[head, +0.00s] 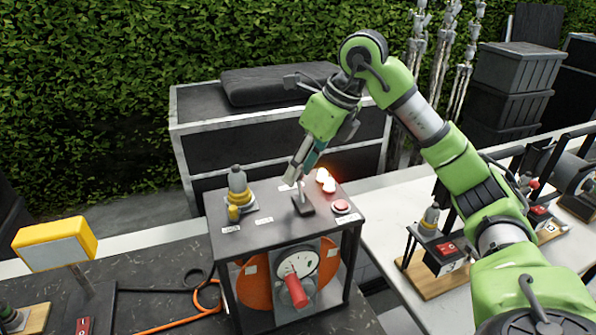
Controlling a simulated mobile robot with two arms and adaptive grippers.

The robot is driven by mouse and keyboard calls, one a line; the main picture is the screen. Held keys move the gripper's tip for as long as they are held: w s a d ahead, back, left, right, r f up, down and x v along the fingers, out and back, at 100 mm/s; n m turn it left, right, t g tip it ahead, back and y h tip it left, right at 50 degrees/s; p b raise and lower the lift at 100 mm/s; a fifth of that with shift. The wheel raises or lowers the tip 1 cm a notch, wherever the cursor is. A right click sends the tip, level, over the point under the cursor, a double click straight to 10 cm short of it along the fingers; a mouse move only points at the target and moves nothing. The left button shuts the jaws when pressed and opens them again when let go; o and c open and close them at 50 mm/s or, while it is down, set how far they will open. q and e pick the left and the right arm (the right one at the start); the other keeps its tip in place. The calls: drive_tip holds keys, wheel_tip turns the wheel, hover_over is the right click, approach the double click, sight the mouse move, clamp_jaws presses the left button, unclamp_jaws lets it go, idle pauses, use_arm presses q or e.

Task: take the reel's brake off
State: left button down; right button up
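The reel is an orange drum (257,284) inside a dark box-shaped stand (268,236). A round white dial and a red crank handle (296,291) are on its front. On top stands a small thin lever (301,194) on a black base, nearly upright; I cannot read the labels beside it. My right gripper (299,176) comes down from above, with its fingertips at the lever's upper end. The fingers hide the lever's tip, and I cannot tell whether they are closed on it. My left gripper is out of view.
On the stand's top are a grey-and-yellow fitting (238,188) at left, glowing lamps (326,180) behind the lever and a red button (341,206) at right. A yellow box-shaped lamp (56,243) stands at far left. Devices with red switches (447,249) occupy the right table.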

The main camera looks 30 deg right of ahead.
drive_tip(key=shift+x, duration=0.85)
clamp_jaws()
